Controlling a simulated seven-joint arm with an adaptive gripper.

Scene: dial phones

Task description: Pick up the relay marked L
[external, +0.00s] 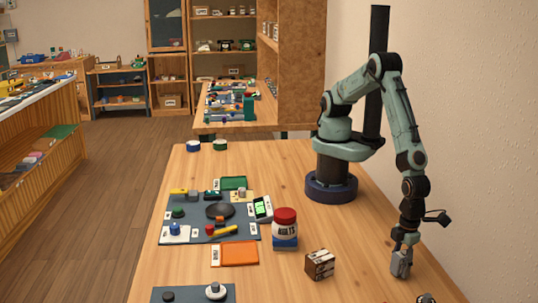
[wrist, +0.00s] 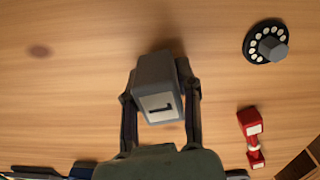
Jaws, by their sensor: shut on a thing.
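The relay (wrist: 157,85) is a grey block with a pale label bearing a dark L-like mark, seen turned in the wrist view. My gripper (wrist: 160,98) is shut on it, with one finger on each side. In the external view my gripper (external: 403,240) points down at the right side of the table, and the grey relay (external: 401,265) shows at its fingertips. I cannot tell whether the relay touches the table or is just above it.
A black dial (wrist: 265,43) with a grey knob and a red handset (wrist: 251,138) lie to the right in the wrist view.

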